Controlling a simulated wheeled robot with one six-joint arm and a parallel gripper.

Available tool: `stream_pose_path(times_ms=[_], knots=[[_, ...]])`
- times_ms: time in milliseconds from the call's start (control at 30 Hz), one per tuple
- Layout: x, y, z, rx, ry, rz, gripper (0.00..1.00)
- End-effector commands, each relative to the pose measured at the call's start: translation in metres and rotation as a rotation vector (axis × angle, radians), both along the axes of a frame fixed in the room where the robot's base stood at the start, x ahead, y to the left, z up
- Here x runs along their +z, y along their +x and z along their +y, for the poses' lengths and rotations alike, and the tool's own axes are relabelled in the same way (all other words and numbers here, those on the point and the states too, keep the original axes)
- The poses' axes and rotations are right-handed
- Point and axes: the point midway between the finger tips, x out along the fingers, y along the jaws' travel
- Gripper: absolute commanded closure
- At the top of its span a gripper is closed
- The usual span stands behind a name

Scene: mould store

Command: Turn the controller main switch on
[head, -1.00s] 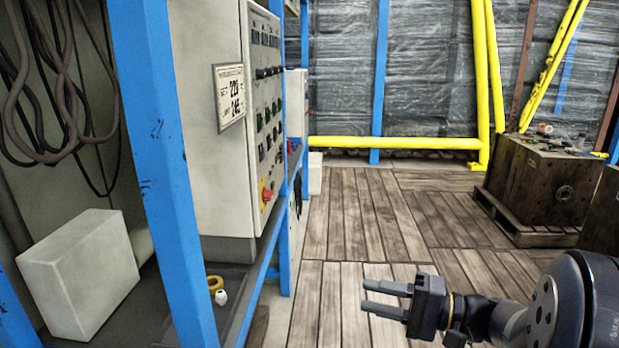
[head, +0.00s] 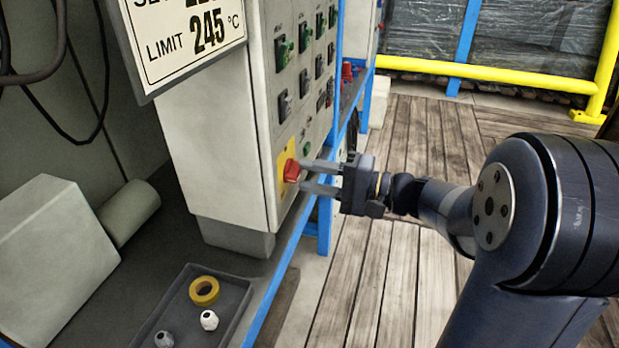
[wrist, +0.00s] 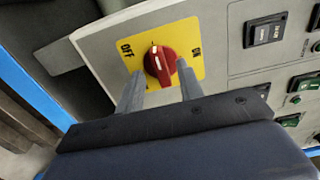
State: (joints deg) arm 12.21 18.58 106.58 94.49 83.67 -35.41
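The controller (head: 230,150) is a pale cabinet with rows of switches on its panel. Its main switch (head: 291,171) is a red rotary knob on a yellow plate (head: 283,185) low on the panel. In the wrist view the knob (wrist: 160,62) stands between the OFF and ON labels of the plate (wrist: 187,38), its white mark at the top, nearer OFF. My gripper (head: 305,177) is open, with its fingers pointing at the knob. In the wrist view the fingertips of my gripper (wrist: 158,80) lie either side of the knob's lower part; contact cannot be told.
A grey tray (head: 225,318) with yellow tape (head: 204,291) and white fittings (head: 209,320) lies on the shelf below. A blue rack rail (head: 275,290) runs along the shelf front. A temperature sign (head: 187,40) hangs on the cabinet. The plank floor (head: 400,270) at right looks clear.

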Motion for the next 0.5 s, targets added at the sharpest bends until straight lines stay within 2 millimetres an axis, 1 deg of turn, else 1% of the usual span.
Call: stream_pose_path(times_ms=[33,167,433,500], knots=[[-0.0003,0.0007,0.0045,0.003,0.001,-0.001,0.65],[-0.0001,0.0029,0.0094,0.001,-0.001,-0.001,0.65],[0.0002,0.0034,0.0102,0.0,0.0,0.0,0.65],[0.0002,0.0034,0.0102,0.0,0.0,0.0,0.69]])
